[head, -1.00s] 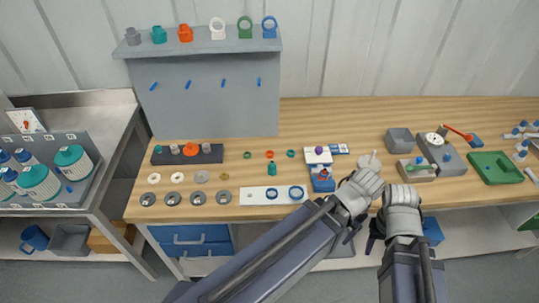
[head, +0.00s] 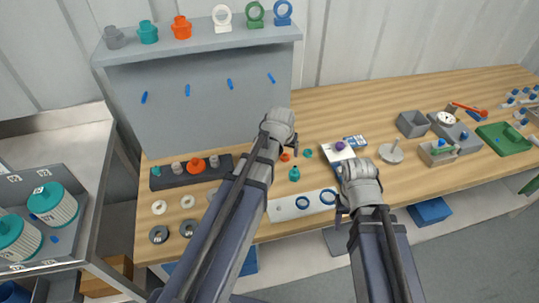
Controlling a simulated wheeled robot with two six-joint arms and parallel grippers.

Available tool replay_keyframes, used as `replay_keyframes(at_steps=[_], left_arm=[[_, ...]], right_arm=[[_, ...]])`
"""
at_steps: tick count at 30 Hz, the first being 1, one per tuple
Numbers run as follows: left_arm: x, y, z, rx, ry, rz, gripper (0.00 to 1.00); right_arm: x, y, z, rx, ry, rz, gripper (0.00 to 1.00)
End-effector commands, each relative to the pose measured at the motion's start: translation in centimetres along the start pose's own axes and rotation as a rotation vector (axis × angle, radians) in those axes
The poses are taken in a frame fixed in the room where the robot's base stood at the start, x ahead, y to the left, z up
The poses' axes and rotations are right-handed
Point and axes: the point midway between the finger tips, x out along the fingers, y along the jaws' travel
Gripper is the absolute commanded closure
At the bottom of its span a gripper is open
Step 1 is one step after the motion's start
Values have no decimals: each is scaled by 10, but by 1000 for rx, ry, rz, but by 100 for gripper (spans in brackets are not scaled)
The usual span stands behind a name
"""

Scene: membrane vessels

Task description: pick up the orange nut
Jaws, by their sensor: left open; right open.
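A small orange ring-shaped nut (head: 285,156) lies on the wooden bench in the head view, partly hidden by my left gripper. A teal ring (head: 308,153) lies just to its right. My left gripper (head: 288,145) is open and sits above and beside the orange nut; the gap between them is hard to judge. My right gripper (head: 345,208) is open near the front of the bench, by the blue-and-white box (head: 341,151), with its fingers mostly hidden.
A black rack (head: 171,178) with an orange fitting (head: 195,166) stands to the left. The grey shelf (head: 205,42) stands behind. A grey-stemmed disc (head: 391,153) is at right.

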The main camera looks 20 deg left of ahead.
Motion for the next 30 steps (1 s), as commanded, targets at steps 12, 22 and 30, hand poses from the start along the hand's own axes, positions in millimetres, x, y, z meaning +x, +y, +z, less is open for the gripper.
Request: replay_keyframes(at_steps=[12, 22, 30], left_arm=[[17, -5, -4, -11, 13, -1, 21], [29, -4, -6, -10, 12, -1, 21], [55, -2, -10, -10, 12, -1, 21]], right_arm=[[15, -1, -1, 0, 0, 0, 50], [26, -2, -1, 0, 0, 0, 50], [48, -4, -3, 0, 0, 0, 50]])
